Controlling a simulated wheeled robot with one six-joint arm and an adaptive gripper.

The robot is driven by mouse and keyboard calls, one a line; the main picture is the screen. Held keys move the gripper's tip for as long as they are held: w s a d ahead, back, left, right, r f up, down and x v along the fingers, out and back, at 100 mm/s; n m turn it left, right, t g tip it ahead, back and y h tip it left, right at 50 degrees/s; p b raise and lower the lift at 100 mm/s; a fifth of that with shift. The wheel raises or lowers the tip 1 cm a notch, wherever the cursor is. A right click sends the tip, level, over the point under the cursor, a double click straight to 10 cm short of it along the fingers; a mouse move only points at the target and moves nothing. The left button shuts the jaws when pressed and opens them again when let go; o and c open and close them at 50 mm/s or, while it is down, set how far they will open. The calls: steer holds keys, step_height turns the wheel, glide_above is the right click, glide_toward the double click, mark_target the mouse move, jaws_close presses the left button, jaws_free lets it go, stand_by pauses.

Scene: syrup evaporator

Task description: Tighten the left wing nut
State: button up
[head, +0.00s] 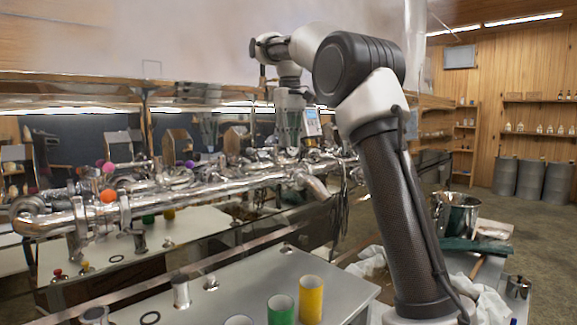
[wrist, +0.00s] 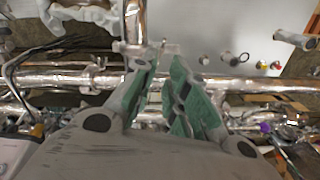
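My gripper (head: 289,140) points down at the shiny pipework (head: 150,195) in the head view, near its right end. In the wrist view its two green-padded fingers (wrist: 164,50) lean toward each other, with a narrow gap at the tips. A small pale metal fitting (wrist: 130,47) shows at the left fingertip, beside an upright pipe (wrist: 134,22). I cannot tell whether it is the left wing nut or whether the fingers touch it. No wing nut can be made out clearly in the head view.
A display box (head: 312,122) stands right beside my gripper. Orange (head: 107,196) and purple (head: 189,164) knobs sit along the pipes. Green (head: 280,310) and yellow (head: 311,299) cylinders stand on the front metal table (head: 235,285). A metal pot (head: 456,215) stands at right.

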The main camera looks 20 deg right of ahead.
mark_target(289, 173)
steer(key=shift+w+f, duration=0.2)
steer(key=shift+w, duration=0.05)
step_height(289, 173, down, 8)
steer(key=shift+r, duration=0.25)
jaws_close()
